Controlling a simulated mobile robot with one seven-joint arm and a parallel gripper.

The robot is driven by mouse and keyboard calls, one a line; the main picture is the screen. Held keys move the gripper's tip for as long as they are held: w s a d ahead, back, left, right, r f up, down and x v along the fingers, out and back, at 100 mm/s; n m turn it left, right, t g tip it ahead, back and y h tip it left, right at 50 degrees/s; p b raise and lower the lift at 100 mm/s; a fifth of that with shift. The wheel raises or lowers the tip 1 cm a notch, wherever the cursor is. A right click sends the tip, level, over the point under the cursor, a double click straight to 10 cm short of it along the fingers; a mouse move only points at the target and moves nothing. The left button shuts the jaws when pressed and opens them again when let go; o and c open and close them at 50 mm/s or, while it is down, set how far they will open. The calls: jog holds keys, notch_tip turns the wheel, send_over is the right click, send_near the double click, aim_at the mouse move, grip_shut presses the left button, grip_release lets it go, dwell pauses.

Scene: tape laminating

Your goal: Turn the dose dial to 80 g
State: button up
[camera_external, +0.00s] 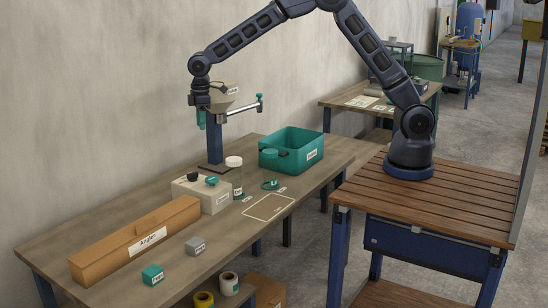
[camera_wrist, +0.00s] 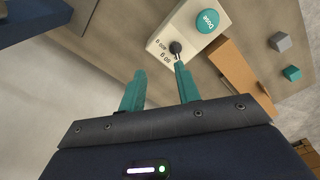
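The cream control box (camera_external: 203,194) stands on the long workbench, and it also shows in the wrist view (camera_wrist: 190,12). It carries a small dark dose dial (camera_wrist: 175,47) and a round teal Dose button (camera_wrist: 208,21). Two dose markings, upside down in the wrist view, sit beside the dial; they look like 300 g and 80 g. A small pale mark shows at the dial's lower edge; I cannot tell which marking it points at. My gripper (camera_wrist: 160,86) is open and empty, its teal fingers apart. In the external view my gripper (camera_external: 202,119) hangs well above the box.
A post with a hopper (camera_external: 225,92) and side arm (camera_external: 240,107) stands close beside my gripper. A clear white-lidded jar (camera_external: 234,177) stands next to the box. A teal bin (camera_external: 291,150), an orange Angles box (camera_external: 136,240) and grey and teal blocks are on the bench.

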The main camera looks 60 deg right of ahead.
jog(key=n, duration=0.1)
send_over(193, 176)
notch_tip(193, 176, down, 6)
jog(key=f, duration=1.1)
jog(key=shift+w+d, duration=0.15)
jog(key=shift+w, duration=0.1)
grip_shut()
